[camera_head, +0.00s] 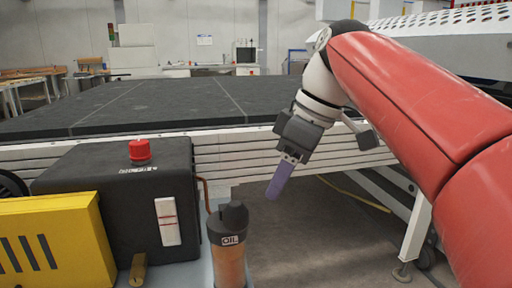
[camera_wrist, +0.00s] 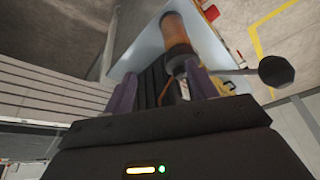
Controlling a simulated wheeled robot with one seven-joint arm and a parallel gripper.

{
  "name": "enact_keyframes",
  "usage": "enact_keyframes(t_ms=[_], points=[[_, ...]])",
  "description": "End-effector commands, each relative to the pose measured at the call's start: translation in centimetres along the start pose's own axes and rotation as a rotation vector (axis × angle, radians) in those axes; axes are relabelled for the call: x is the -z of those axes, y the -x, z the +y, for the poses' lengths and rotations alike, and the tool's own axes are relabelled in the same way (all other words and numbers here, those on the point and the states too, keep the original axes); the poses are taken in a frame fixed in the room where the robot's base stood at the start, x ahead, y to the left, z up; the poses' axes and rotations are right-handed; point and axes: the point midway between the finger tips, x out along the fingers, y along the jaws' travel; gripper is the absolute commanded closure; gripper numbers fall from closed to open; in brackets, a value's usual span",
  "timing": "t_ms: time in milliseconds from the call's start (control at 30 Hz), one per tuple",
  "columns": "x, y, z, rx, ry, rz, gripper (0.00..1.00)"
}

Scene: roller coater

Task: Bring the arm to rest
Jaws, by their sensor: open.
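My red and white arm (camera_head: 405,95) reaches in from the right in the head view and bends down to my gripper (camera_head: 275,188). The gripper hangs in the air with its purple fingers pointing down, above and slightly right of the oil bottle (camera_head: 229,263). In the wrist view, the two purple fingers of my gripper (camera_wrist: 160,88) are apart with nothing held between them. The oil bottle, with an orange body and dark cap, shows beyond the fingertips in the wrist view (camera_wrist: 174,30), and looks clear of them.
A black box with a red cap (camera_head: 140,150) and a yellow unit (camera_head: 55,240) stand left of the bottle. The long machine bed (camera_head: 150,105) with pale side rails runs behind my gripper. A white perforated machine (camera_head: 450,40) stands at the right. Open floor (camera_head: 310,235) lies below.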

Motion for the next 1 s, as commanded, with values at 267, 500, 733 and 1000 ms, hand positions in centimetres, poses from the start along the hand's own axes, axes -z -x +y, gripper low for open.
enact_keyframes(t_ms=[267,500,733,1000], points=[[-5.8,-3.2,-1.4,-0.134,-0.343,-0.003,0.43],[-14.8,-9.7,-4.3,-0.348,-0.776,0.031,0.43],[-20.9,-15.2,-6.8,-0.492,-1.028,0.090,0.43],[-22.4,-16.7,-7.4,-0.527,-1.090,0.110,0.43]])
